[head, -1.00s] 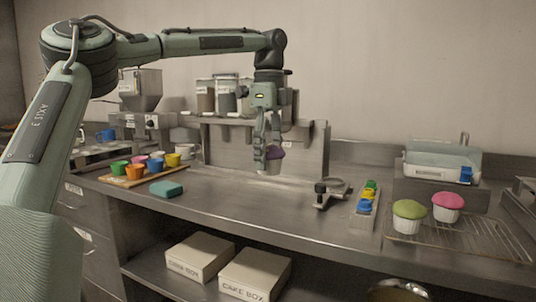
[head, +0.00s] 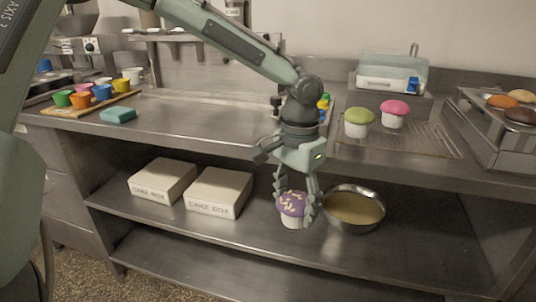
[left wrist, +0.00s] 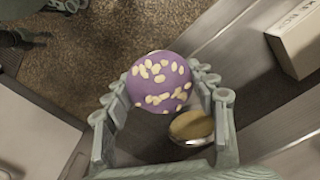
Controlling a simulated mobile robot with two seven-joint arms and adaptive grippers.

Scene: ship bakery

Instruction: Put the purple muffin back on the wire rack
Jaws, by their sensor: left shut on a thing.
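The purple muffin (head: 291,204), with pale flecks on top and a white cup, is in my left gripper (head: 296,208). The gripper is shut on its sides and holds it roughly upright, in front of the lower shelf and left of a metal bowl. In the left wrist view the muffin (left wrist: 160,80) sits between the two fingers. The wire rack (head: 425,143) lies on the counter at the right, above and behind the gripper. A green muffin (head: 358,121) and a pink muffin (head: 394,113) stand on its left and back part. My right gripper is out of view.
The counter edge lies behind my left gripper. The metal bowl (head: 353,208) of yellowish batter and two cake boxes (head: 162,180) (head: 219,192) are on the lower shelf. A metal appliance (head: 500,130) with buns stands right of the rack. The rack's front right is bare.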

